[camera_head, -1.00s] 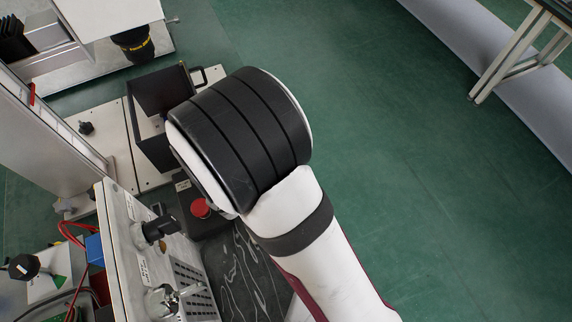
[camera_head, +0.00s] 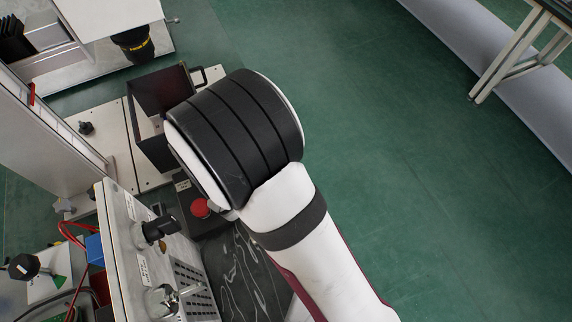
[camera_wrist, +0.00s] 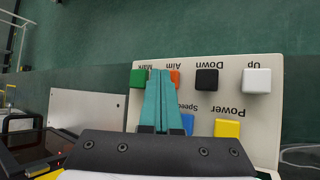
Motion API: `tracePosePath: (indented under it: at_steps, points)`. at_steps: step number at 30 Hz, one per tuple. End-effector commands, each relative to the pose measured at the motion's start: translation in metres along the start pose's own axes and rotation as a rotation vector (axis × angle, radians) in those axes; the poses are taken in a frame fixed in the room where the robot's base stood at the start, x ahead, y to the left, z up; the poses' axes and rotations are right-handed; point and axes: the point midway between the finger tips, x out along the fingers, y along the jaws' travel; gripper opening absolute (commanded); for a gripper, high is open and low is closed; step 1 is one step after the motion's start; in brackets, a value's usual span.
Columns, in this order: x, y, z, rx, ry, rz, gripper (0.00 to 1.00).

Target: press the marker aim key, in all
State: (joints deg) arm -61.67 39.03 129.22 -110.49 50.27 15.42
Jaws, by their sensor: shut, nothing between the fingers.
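In the wrist view a pale key panel (camera_wrist: 262,124) carries coloured keys with upside-down labels. The orange key (camera_wrist: 175,78) sits by the label "Aim", partly hidden behind my fingertips. My gripper (camera_wrist: 160,72) is shut and empty, its teal fingers side by side. Its tips appear between the green key (camera_wrist: 139,78) by "Mark" and the orange key, overlapping the latter's left part. Whether the tips touch a key I cannot tell. In the head view my arm hides the gripper and the panel.
Other keys are black "Down" (camera_wrist: 206,79), white "Up" (camera_wrist: 256,81), blue "Speed" (camera_wrist: 187,124) and yellow "Power" (camera_wrist: 227,128). In the head view a red button (camera_head: 201,207) and a black open box (camera_head: 155,125) are close to my arm. Green floor (camera_head: 420,170) lies open at right.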

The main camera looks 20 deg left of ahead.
Motion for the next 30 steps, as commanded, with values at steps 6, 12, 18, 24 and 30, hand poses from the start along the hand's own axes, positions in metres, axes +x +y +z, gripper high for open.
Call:
tracePosePath:
  at_steps: [6, 12, 18, 24, 30]
  points:
    - [0.001, -0.001, -0.001, 0.0, 0.0, 0.0, 0.0]
    - [0.0, 0.0, 0.0, 0.0, 0.0, 0.0, 0.0]
    - [-0.006, 0.005, 0.004, 0.001, 0.0, 0.001, 0.0]
    - [-0.012, 0.009, 0.008, 0.0, 0.0, 0.0, 0.0]
    - [-0.012, 0.008, 0.008, 0.0, 0.0, 0.0, 0.0]
